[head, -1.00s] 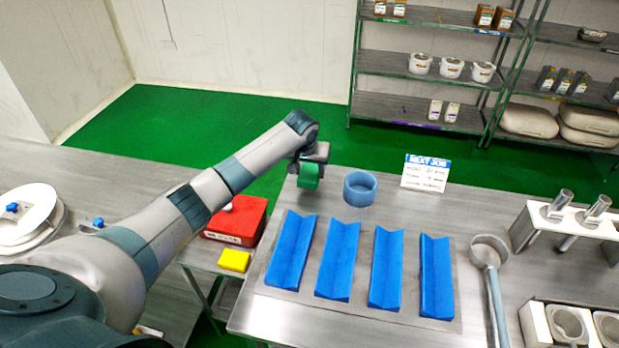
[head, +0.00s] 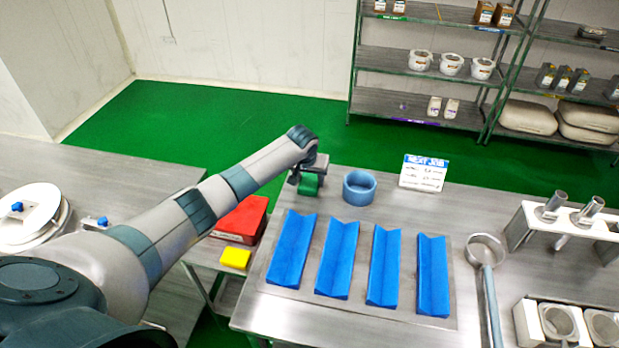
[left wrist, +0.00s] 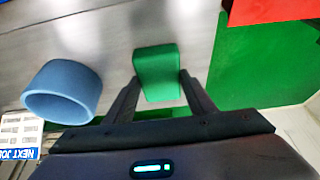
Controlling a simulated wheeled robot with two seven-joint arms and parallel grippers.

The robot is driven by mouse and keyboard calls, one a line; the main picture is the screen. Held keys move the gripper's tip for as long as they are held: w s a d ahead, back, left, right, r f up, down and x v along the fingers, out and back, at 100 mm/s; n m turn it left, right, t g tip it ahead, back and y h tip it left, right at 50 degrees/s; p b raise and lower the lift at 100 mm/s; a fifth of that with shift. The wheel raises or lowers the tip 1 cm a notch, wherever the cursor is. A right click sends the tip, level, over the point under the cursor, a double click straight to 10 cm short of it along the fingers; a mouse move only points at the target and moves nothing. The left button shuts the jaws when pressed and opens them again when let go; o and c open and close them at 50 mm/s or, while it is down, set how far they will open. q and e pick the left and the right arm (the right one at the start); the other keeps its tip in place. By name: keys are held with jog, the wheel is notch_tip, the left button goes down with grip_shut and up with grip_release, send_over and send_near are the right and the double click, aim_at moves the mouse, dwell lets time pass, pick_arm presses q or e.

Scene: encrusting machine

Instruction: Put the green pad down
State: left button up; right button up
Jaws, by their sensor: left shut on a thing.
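The green pad (head: 309,184) is in my left gripper (head: 308,178), at the far left corner of the metal table. In the left wrist view, the pad (left wrist: 158,72) sits between the two fingers of the left gripper (left wrist: 160,92), which is shut on it. The pad is close to the tabletop; I cannot tell whether it touches it. My right gripper is not in view.
A blue ring (head: 359,188) stands just right of the pad. Several blue V-shaped holders (head: 338,258) lie in front. A red box (head: 240,220) and yellow block (head: 235,258) are at left on a lower surface.

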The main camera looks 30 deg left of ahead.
pick_arm(q)
jog(key=o, duration=0.9)
jog(key=shift+f, duration=0.1)
jog(key=shift+o, duration=0.2)
jog(key=shift+f+b, duration=0.15)
jog(key=shift+b, duration=0.55)
jog(key=b+v, duration=0.6)
jog(key=v, duration=1.1)
jog(key=shift+s+r, duration=0.15)
jog(key=shift+r, duration=0.15)
